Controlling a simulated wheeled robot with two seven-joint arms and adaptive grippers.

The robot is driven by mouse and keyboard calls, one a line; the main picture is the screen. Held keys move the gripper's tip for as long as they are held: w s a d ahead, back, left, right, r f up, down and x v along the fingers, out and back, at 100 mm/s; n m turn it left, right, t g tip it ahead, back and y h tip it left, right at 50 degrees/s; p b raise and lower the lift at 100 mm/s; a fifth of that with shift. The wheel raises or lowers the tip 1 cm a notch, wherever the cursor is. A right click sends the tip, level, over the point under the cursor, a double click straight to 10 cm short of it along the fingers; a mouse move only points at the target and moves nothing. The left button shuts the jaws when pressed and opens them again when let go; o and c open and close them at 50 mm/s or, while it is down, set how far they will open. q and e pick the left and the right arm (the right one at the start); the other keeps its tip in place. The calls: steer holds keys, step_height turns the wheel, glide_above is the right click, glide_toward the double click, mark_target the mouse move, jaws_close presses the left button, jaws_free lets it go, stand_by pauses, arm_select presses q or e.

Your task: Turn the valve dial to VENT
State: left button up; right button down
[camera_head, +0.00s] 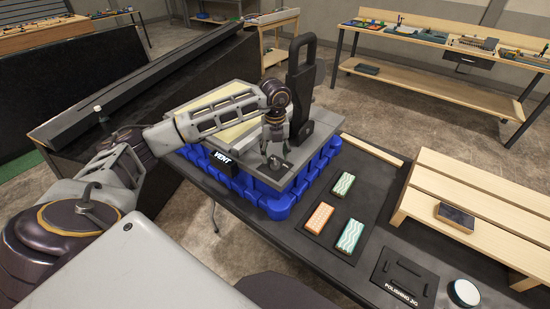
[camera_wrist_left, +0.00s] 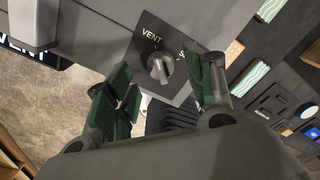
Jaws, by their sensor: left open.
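The valve dial (camera_wrist_left: 160,67) is a grey round knob on a dark square plate in the left wrist view. The plate carries the word VENT at its upper left and a second label starting with S, partly hidden by a finger. I cannot tell surely which label the knob points to. My left gripper (camera_wrist_left: 160,95) is open, with its green-padded fingers on either side of the dial and no clear contact. In the head view the left gripper (camera_head: 275,150) reaches down over the dial plate and hides most of it. My right gripper is not in view.
The grey console (camera_head: 320,140) sits on a blue crate base (camera_head: 275,205). A tall black handle (camera_head: 302,85) stands close behind the gripper. A black VENT sign (camera_head: 223,160) is on the front. Sanding blocks (camera_head: 319,218), a polishing jig (camera_head: 405,275) and a wooden rack (camera_head: 480,195) are to the right.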

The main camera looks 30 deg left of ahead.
mark_target(275, 161)
arm_select(q)
step_height(275, 161, up, 9)
stand_by(0.5)
stand_by(0.6)
